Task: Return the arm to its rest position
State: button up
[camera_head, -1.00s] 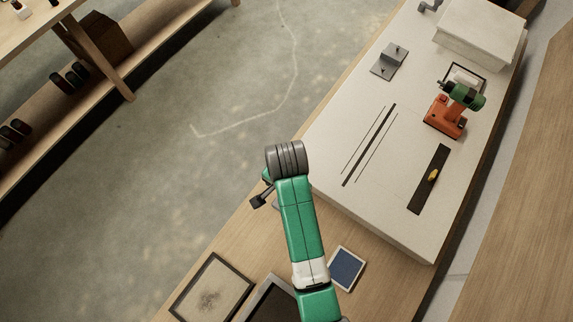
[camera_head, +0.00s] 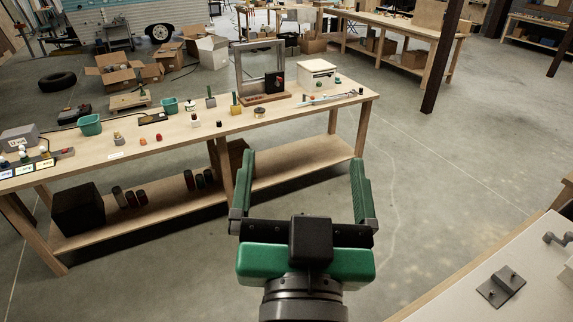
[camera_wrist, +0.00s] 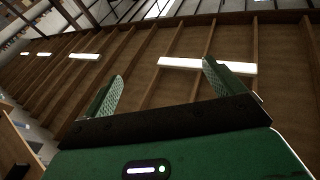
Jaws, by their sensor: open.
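My gripper (camera_head: 305,190) is raised in the lower middle of the head view, its two green fingers spread wide with nothing between them. It is held above the concrete floor in front of the long wooden bench (camera_head: 130,150), apart from everything there. In the wrist view my gripper (camera_wrist: 160,88) also shows open and empty, and it faces the wooden roof beams and bright light strips (camera_wrist: 190,64).
Many small items, two teal bins (camera_head: 90,125) and a metal frame stand on the bench. A pale worktop (camera_head: 530,265) with a grey bracket (camera_head: 501,286) is at lower right. A dark post (camera_head: 443,60) stands at upper right. The floor between is clear.

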jog(key=s+a+r+n+t, duration=0.1)
jog(key=s+r+t, duration=0.2)
jog(key=s+r, duration=0.3)
jog(key=shift+s+a+r+n+y, duration=0.4)
jog(key=shift+r, duration=0.45)
notch_tip(320, 180, up, 8)
jog(key=p, duration=0.8)
